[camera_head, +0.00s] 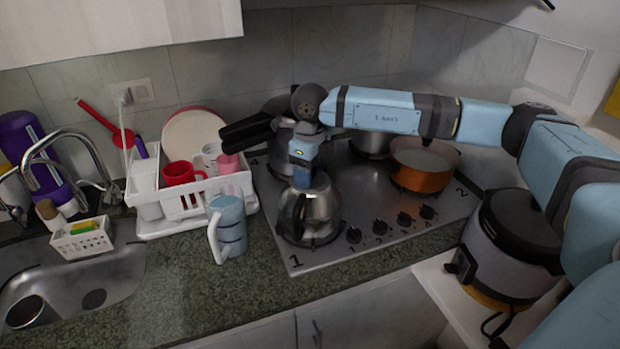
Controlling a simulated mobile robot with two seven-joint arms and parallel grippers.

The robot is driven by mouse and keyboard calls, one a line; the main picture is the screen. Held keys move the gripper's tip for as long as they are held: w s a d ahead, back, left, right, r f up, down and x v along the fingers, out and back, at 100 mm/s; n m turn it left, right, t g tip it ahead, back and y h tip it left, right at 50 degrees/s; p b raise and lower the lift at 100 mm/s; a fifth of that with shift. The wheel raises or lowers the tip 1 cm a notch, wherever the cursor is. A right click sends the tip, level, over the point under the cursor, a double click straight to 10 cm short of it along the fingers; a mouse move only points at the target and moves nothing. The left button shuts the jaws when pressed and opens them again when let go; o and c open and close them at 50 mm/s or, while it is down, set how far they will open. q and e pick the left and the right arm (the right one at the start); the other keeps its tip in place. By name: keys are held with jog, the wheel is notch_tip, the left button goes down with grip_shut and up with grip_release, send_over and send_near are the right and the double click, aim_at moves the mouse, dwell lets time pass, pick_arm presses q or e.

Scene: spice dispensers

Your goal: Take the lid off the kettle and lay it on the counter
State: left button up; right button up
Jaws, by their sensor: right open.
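The shiny metal kettle (318,208) with a dark handle stands upright on the front-left burner of the stove. The blue wrist part of my right arm hangs over its top, so I cannot clearly make out the lid or whether it is on. My right gripper (245,122) has black fingers, points left, and is open and empty. It is above and left of the kettle, in front of the tiled wall and apart from the kettle. The counter (185,290) is dark green stone and bare at the front left. My left gripper does not show.
A blue-grey mug (229,232) stands left of the stove. Behind it is a white dish rack (165,221) with cups and a plate. A sink (120,268) lies at left. A copper pot (422,181) is on the stove; a cooker (500,258) stands at right.

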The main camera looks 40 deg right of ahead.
jog(key=c, duration=1)
